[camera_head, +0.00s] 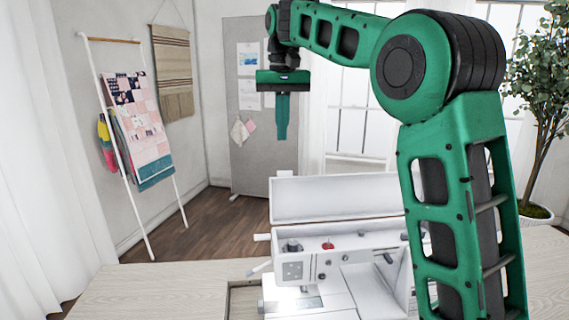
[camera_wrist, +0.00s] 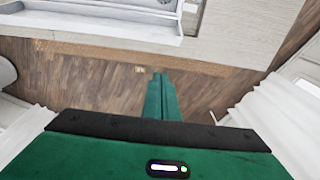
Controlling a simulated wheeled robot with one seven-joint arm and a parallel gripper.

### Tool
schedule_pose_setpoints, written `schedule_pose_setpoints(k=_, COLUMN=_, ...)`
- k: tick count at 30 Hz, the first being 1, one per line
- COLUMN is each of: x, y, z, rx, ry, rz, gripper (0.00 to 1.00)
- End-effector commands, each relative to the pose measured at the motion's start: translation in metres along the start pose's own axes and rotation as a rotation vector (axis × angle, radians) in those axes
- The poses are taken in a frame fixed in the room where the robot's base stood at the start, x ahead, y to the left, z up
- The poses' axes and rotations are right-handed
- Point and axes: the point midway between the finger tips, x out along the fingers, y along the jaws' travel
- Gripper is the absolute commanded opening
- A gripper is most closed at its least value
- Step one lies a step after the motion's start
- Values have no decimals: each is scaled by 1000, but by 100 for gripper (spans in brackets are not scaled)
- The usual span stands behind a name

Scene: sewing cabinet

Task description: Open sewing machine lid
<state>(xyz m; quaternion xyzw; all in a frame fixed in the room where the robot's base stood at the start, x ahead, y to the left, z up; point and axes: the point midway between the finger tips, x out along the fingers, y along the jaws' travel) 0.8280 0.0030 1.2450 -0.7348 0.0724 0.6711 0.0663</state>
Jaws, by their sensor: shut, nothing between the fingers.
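The white sewing machine (camera_head: 330,268) is set into the pale wooden cabinet top (camera_head: 165,292). Its lid (camera_head: 335,198) stands raised along the back of the machine, and the top compartment with a small red part is exposed. My gripper (camera_head: 282,137) hangs fingers down, above and behind the lid and apart from it. Its green fingers are shut together and empty; they also show in the wrist view (camera_wrist: 160,80). My arm hides the right end of the machine and lid.
A quilt rack (camera_head: 138,130) stands at the left and a grey pinboard (camera_head: 240,165) at the back. A potted plant (camera_head: 540,110) is at the right. In the wrist view, bare wooden floor (camera_wrist: 100,80) lies beyond the cabinet edge.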

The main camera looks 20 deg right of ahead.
Motion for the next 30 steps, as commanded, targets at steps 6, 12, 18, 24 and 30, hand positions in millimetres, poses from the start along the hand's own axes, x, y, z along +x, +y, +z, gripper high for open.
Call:
schedule_pose_setpoints(k=6, x=37, y=2, z=1, rx=3, ry=-3, rz=1, gripper=0)
schedule_pose_setpoints(k=12, x=75, y=2, z=1, rx=3, ry=-3, rz=1, gripper=0)
schedule_pose_setpoints(k=18, x=83, y=2, z=17, rx=2, ry=2, rz=-1, gripper=0)
schedule_pose_setpoints(k=24, x=78, y=1, z=34, rx=2, ry=1, rz=0, gripper=0)
schedule_pose_setpoints(k=30, x=76, y=2, z=39, rx=3, ry=0, rz=0, gripper=0)
